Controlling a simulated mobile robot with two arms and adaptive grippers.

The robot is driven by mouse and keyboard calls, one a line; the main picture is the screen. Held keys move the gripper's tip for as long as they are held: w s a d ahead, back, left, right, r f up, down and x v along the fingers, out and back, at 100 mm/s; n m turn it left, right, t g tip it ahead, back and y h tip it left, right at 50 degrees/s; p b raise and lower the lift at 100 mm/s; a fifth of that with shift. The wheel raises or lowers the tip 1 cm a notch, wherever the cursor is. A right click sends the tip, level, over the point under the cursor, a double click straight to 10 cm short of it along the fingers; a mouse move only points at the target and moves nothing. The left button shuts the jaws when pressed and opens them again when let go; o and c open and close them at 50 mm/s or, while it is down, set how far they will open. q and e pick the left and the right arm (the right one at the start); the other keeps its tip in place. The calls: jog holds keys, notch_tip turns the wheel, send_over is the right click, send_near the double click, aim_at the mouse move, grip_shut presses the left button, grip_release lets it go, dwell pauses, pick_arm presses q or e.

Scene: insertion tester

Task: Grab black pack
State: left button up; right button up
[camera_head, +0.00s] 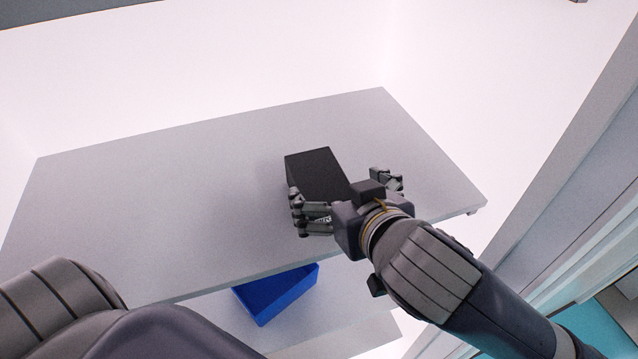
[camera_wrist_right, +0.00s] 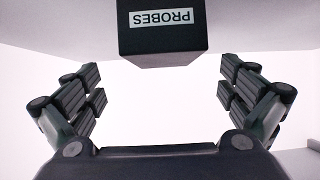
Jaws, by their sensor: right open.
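The black pack (camera_head: 316,172) is a dark box on the grey table (camera_head: 130,200), right of the table's middle. In the right wrist view the pack (camera_wrist_right: 163,42) shows a white label reading "PROBES", upside down, at the top of the picture. My right gripper (camera_head: 345,190) is open at the near end of the pack. In the right wrist view its fingers (camera_wrist_right: 161,90) are spread wide, with the pack beyond them and roughly centred between them; no contact shows there. My left gripper is not in view; part of my left arm shows at the bottom left.
A blue bin (camera_head: 278,295) sits on a lower shelf under the table's near edge. The rest of the tabletop is clear. A grey frame or wall edge (camera_head: 560,190) rises at the right, beyond the table.

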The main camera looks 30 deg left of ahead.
aim_at(320, 177)
jog(key=p+x, duration=0.2)
jog(key=x, duration=0.3)
jog(key=shift+a+r+p, duration=0.3)
jog(key=shift+a+p, duration=0.1)
jog(key=shift+w+a+f, duration=0.2)
jog(key=shift+c, duration=0.3)
jog(key=shift+s, duration=0.1)
jog(key=c, duration=1.2)
